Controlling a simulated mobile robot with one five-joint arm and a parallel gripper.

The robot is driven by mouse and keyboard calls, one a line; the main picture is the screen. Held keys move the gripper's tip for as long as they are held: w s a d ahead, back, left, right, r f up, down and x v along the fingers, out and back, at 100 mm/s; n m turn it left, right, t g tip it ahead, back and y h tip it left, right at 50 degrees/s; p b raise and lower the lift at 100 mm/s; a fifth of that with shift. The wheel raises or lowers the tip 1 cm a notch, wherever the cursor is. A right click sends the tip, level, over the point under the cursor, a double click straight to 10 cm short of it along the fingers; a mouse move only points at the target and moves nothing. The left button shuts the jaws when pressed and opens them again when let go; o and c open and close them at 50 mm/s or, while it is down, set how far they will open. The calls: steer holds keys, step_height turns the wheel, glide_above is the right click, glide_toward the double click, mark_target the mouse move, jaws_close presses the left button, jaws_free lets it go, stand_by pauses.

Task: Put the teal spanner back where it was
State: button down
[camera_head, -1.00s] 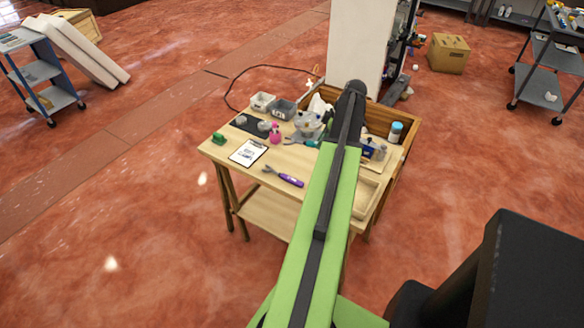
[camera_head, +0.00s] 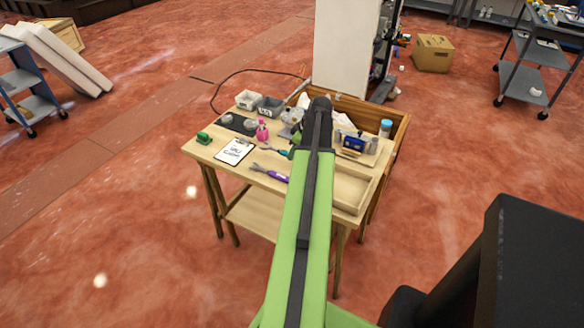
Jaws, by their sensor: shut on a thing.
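The teal spanner (camera_head: 279,152) shows as a short teal and dark piece left of my arm, over the worktable (camera_head: 215,162). Its right end is hidden. My gripper (camera_head: 292,153) is mostly hidden behind my green and black arm; it is shut on the spanner. I cannot tell how high the spanner is above the tabletop. A purple-handled spanner (camera_head: 271,174) lies on the table nearer the front edge, partly covered by my arm.
A shallow wooden tray (camera_head: 351,190) is at the right, with a blue box (camera_head: 354,142) and a blue-capped jar (camera_head: 385,128) behind.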

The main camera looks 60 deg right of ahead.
step_height(320, 180, down, 4)
steer(key=b, duration=0.4)
steer(key=shift+f, duration=0.2)
steer(key=shift+r, duration=0.25)
steer(key=shift+f, duration=0.2)
steer(key=c, duration=1.3)
jaws_free()
steer(key=shift+o, duration=0.2)
steer(key=shift+r, duration=0.15)
